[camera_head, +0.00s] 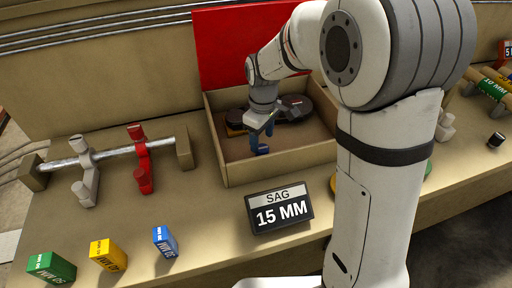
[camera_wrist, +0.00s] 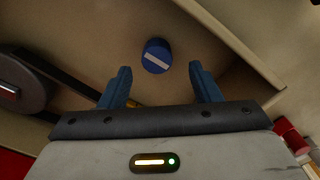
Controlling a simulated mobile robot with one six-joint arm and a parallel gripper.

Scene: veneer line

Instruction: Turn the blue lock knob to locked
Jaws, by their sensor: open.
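The blue lock knob (camera_wrist: 157,56) has a round face with a white bar across it, tilted slightly. It sits inside an open tan box (camera_head: 222,158), where it shows as a small blue shape (camera_head: 263,150) in the head view. My gripper (camera_wrist: 160,84) is open, its two blue fingers apart. In the wrist view the knob lies just beyond the fingertips, between their lines, and no finger touches it. In the head view my gripper (camera_head: 265,130) hangs inside the box over the knob. I see no lock markings.
Dark round pulleys (camera_wrist: 22,82) with a belt lie in the box close to my gripper. The box walls surround it, with a raised red lid (camera_head: 240,45) behind. A "SAG 15 MM" sign (camera_head: 279,211) stands in front. Coloured blocks (camera_head: 109,254) and a rod with clamps (camera_head: 112,153) are left.

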